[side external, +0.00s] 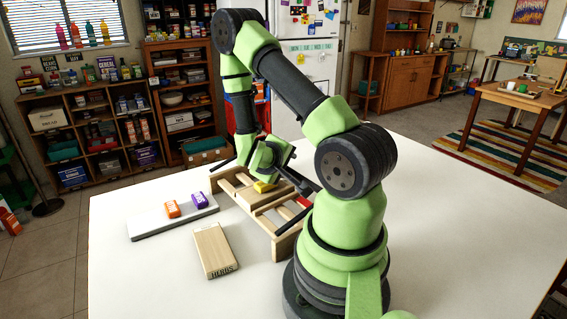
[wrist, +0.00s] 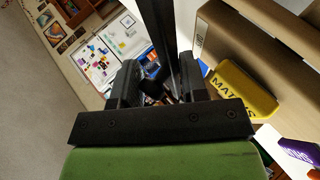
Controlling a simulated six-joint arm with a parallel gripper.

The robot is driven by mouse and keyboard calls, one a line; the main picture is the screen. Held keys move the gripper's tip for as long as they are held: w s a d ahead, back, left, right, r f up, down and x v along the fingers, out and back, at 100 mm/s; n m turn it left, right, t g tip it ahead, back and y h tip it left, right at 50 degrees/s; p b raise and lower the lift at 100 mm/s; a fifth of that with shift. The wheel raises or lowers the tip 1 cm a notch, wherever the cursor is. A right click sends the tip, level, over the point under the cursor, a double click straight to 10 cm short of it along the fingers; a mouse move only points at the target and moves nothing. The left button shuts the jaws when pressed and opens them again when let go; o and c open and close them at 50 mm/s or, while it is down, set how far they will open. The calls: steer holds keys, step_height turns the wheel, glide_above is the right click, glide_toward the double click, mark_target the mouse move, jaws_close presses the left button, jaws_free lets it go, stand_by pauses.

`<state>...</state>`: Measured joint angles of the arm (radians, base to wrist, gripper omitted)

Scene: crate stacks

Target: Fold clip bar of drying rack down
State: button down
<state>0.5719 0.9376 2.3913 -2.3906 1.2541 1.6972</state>
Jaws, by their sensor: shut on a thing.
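The wooden drying rack (side external: 287,241) stands on the white table, left of my arm's base. A dark bar, which looks like the clip bar (side external: 300,183), runs raised above the rack near my gripper (side external: 280,168). In the wrist view the bar (wrist: 160,30) passes between the two fingers of my gripper (wrist: 160,84), which is shut on it. The rack's wood (wrist: 260,45) shows at the right there. The exact grip contact is partly hidden by the fingers, and my arm hides part of the bar in the side view.
A yellow box (side external: 263,187) lies on the rack. A red piece (side external: 304,201) shows at its right end. An orange box (side external: 172,209) and a purple box (side external: 199,200) sit on a grey board (side external: 150,230). A wooden HERBS block (side external: 213,249) lies in front. The table's front left is clear.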

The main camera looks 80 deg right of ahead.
steer(key=c, duration=0.9)
jaws_free()
steer(key=shift+c, duration=0.2)
steer(key=v, duration=1)
steer(key=s+a+r+n+t+y, duration=0.1)
steer(key=s+a+r+t+y, duration=0.1)
steer(key=a+r+t+y, duration=0.7)
steer(key=a+r+y, duration=0.4)
steer(key=a+r, duration=0.4)
steer(key=a, duration=0.2)
steer(key=shift+a+t, duration=0.25)
steer(key=shift+t, duration=0.05)
